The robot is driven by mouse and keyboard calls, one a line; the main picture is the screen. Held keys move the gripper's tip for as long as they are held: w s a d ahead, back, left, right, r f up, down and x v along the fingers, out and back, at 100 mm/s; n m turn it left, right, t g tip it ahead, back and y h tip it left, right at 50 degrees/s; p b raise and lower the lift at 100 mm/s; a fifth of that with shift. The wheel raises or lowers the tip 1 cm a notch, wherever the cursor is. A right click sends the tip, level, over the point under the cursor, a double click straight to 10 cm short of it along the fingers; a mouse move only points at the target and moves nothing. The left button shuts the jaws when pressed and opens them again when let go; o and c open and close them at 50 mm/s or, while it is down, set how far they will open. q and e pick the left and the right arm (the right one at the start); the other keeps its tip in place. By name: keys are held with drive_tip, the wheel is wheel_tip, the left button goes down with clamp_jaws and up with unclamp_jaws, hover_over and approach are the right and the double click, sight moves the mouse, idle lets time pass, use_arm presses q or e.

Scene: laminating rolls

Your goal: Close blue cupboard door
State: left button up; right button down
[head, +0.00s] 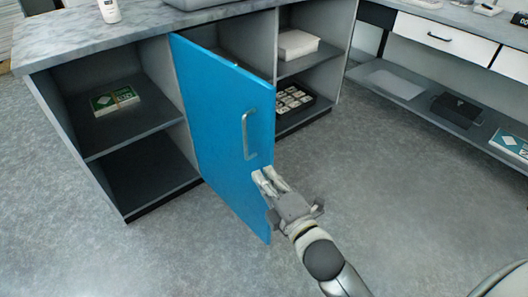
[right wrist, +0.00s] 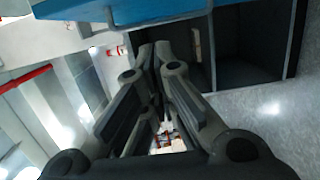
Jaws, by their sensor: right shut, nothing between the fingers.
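The blue cupboard door (head: 222,125) stands open in the head view, swung out from the dark-grey cupboard. Its left edge is by the cupboard's divider and its right edge sticks out into the room. A silver bar handle (head: 247,135) is on its face near the right edge. My right gripper (head: 264,183) is shut and empty, its fingertips at the door's right edge below the handle. Whether they touch it I cannot tell. In the right wrist view the shut fingers (right wrist: 155,48) point toward the cupboard, with a blue band (right wrist: 120,10) above. My left gripper is not in view.
Left shelves hold a green-and-white pack (head: 115,100). Right shelves hold white paper (head: 296,44) and a black tray of small items (head: 292,99). A grey worktop (head: 120,35) lies above. A desk with white drawers (head: 445,37) stands right. The floor (head: 400,200) is clear.

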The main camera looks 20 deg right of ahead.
sight(265, 151)
drive_tip(key=w, duration=0.2)
drive_tip(key=w+d+b, duration=0.1)
drive_tip(key=w, duration=0.2)
drive_tip(key=w+d, duration=0.1)
drive_tip(key=w, duration=0.2)
drive_tip(key=shift+w+d, duration=0.2)
drive_tip(key=shift+w, duration=0.05)
drive_tip(key=shift+d, duration=0.1)
